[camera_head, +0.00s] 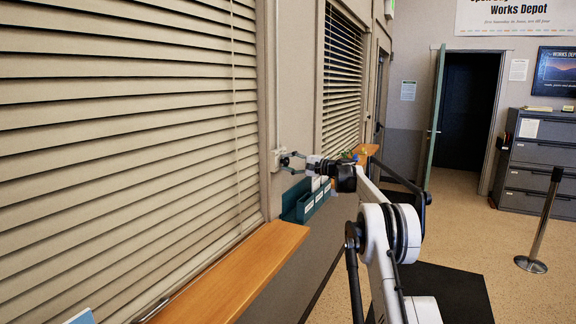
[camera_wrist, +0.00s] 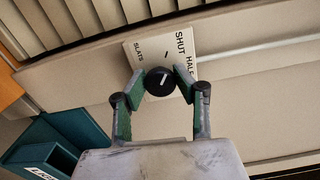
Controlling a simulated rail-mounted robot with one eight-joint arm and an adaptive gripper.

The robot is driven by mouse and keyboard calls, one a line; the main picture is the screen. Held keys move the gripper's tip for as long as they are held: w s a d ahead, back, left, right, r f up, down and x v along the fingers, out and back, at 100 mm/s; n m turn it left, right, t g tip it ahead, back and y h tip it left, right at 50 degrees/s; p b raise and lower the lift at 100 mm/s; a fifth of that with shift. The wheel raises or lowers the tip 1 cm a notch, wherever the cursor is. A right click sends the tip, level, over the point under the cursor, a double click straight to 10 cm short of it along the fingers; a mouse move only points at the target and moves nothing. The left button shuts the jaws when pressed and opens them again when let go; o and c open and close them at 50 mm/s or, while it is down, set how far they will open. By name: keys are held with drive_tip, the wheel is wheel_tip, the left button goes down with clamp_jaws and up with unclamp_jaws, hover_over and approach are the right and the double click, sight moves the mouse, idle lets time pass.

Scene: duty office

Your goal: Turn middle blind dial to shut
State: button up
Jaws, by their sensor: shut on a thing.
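The blind dial (camera_wrist: 160,81) is a round black knob with a white pointer line, on a cream plate (camera_wrist: 150,52) lettered "SHUT", "HALF" and "SLATS". The pointer slants up and to the right in the wrist view; its exact setting is hard to read. My gripper (camera_wrist: 163,80) has its green-padded fingers closed on either side of the dial. In the head view my gripper (camera_head: 289,160) reaches to the plate (camera_head: 276,160) on the wall post between two blinds. The near blind (camera_head: 120,120) has thin dark gaps between its slats; the farther blind (camera_head: 341,80) shows dark gaps too.
A teal wall holder (camera_head: 304,203) hangs just below the dial; it also shows in the wrist view (camera_wrist: 62,140). A wooden sill (camera_head: 235,275) juts out under the near blind. A stanchion (camera_head: 540,225) and grey cabinets (camera_head: 535,165) stand at the right, with open floor between.

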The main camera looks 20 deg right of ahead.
drive_tip(key=shift+n, duration=0.6)
drive_tip(key=o, duration=1.1)
drive_tip(key=shift+o, duration=0.2)
drive_tip(key=v, duration=1.2)
